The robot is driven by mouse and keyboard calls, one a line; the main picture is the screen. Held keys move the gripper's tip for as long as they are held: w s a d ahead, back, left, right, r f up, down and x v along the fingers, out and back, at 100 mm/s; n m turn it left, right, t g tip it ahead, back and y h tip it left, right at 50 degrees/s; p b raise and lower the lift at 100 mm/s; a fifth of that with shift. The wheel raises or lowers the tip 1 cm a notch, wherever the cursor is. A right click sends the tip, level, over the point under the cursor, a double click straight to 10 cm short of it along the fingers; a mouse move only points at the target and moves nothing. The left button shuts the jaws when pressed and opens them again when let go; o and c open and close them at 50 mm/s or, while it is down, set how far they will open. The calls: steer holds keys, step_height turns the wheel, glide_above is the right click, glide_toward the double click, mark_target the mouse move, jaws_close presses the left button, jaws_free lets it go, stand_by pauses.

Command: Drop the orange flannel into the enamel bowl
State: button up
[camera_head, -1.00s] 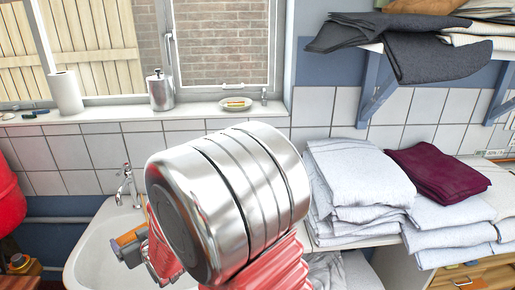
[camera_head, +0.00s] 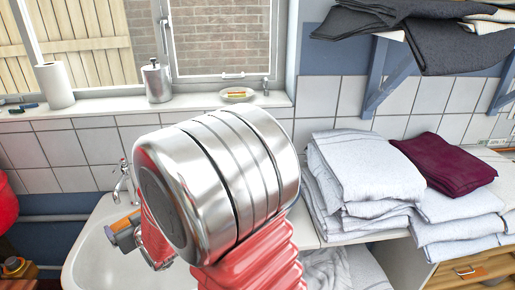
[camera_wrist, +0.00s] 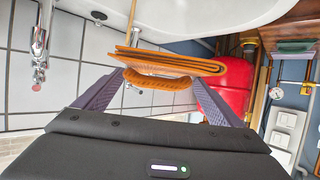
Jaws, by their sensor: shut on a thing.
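My gripper (camera_wrist: 160,85) has its two grey-purple fingers on either side of the orange flannel (camera_wrist: 170,62), a flat folded cloth held between them. In the head view the orange flannel (camera_head: 126,222) shows as a small patch over the white sink (camera_head: 92,262), at the left of my arm. My arm hides much of the gripper there. I cannot make out an enamel bowl in either view.
A tap (camera_head: 122,180) stands behind the sink. A red container (camera_wrist: 236,84) shows beyond the flannel in the wrist view. Stacked white towels (camera_head: 365,165) and a maroon cloth (camera_head: 443,163) lie on the right. The windowsill (camera_head: 110,117) holds a paper roll (camera_head: 55,85) and a metal canister (camera_head: 156,80).

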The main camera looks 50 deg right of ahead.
steer(key=w+d+r, duration=0.1)
steer(key=d+r, duration=0.5)
steer(key=d, duration=0.4)
steer(key=d+r, duration=0.6)
steer(key=d, duration=0.5)
steer(key=s+d+r, duration=0.2)
steer(key=s+d, duration=1.3)
steer(key=d, duration=0.3)
steer(key=shift+d, duration=0.3)
steer(key=shift+w+f, duration=0.1)
steer(key=shift+f, duration=0.1)
steer(key=shift+f, duration=2.85)
steer(key=o, duration=0.8)
